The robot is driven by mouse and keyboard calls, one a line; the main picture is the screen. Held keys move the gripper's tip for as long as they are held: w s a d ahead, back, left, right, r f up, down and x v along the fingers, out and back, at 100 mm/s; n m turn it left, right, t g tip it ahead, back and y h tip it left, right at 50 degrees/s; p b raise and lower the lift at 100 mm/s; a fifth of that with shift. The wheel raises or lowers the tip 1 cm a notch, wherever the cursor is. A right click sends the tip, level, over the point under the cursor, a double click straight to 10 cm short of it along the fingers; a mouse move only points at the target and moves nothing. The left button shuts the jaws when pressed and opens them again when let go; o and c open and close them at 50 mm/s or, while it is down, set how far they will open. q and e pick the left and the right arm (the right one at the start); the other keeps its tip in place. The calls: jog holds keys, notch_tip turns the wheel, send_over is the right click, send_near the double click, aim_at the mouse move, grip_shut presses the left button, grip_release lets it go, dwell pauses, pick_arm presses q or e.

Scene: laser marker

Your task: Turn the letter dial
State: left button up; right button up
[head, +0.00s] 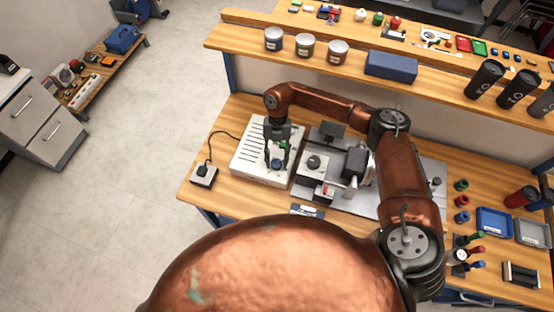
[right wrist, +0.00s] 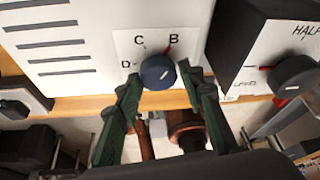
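The letter dial is a dark blue round knob (right wrist: 158,72) on a white panel with the letters D, C and B around it. In the head view the dial (head: 277,165) is on the white slotted box (head: 252,160). My right gripper (head: 278,158) reaches down over that box. In the right wrist view its green fingers (right wrist: 161,84) are apart, one on each side of the knob; firm contact is not visible. My left gripper is not in view.
Right of the white box stands the grey marking machine (head: 335,165) with a black box and a second knob (right wrist: 292,76). A small switch box (head: 204,174) with a cable is at the left. Blue and grey trays (head: 494,222) lie at the right. A shelf (head: 370,48) runs behind.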

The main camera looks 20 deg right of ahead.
jog(key=shift+o, duration=1.2)
jog(key=shift+w, duration=0.1)
jog(key=shift+r, duration=0.1)
jog(key=v, duration=1.2)
jog(key=shift+r, duration=0.1)
notch_tip(320, 180, up, 7)
jog(key=p, duration=0.4)
jog(key=shift+p, duration=0.35)
